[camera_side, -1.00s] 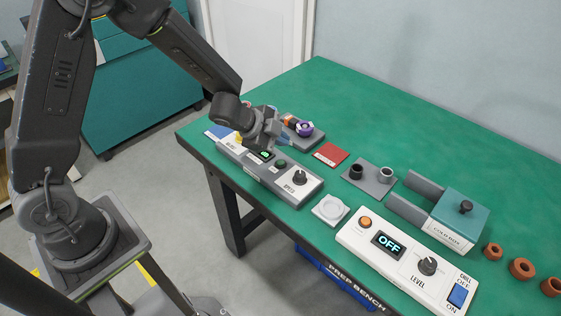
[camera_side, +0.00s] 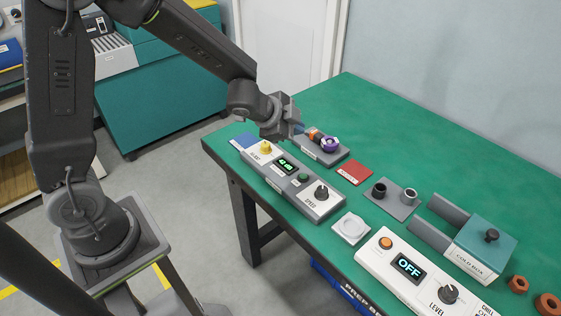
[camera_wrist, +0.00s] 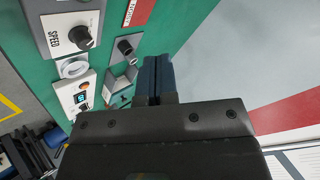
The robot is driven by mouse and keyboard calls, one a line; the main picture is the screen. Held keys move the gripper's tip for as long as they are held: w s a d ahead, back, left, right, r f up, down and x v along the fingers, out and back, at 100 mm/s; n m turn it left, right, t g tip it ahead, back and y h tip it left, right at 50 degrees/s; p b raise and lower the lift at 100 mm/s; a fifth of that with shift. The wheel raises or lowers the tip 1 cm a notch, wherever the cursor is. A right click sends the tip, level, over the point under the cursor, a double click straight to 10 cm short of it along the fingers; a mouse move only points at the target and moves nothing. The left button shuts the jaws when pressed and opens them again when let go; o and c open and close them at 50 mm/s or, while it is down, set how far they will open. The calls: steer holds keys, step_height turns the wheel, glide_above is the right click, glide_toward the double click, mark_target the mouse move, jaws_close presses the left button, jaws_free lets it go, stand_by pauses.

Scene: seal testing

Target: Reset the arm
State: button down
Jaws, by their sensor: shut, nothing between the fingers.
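My gripper (camera_side: 300,128) is in the side view, above the back left part of the green bench, behind the grey control box. Its blue fingers are shut with nothing between them. In the wrist view, the closed fingers (camera_wrist: 155,75) point over the bench toward the pale wall. The gripper looks clear of the box.
A grey block (camera_side: 322,155) with purple and orange parts stands close to the gripper. A red card (camera_side: 354,172), a grey plate with two cylinders (camera_side: 394,197), a white round fixture (camera_side: 351,229), the cold box (camera_side: 484,245) and a white LEVEL panel (camera_side: 384,264) lie to the right.

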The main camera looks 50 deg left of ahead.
steer(key=s+a+r+n+g+y, duration=0.1)
steer(key=s+a+r+n+y, duration=0.25)
steer(key=s+r+n, duration=0.55)
steer(key=s+d+r+n+g+h, duration=0.1)
steer(key=s+r, duration=0.1)
steer(key=s, duration=0.6)
steer(key=s+d+r+n+g+h, duration=0.1)
steer(key=s+d+r, duration=0.1)
steer(key=s, duration=0.5)
steer(key=shift+s+r+g, duration=0.15)
steer(key=shift+s+g, duration=0.2)
steer(key=shift+g, duration=0.05)
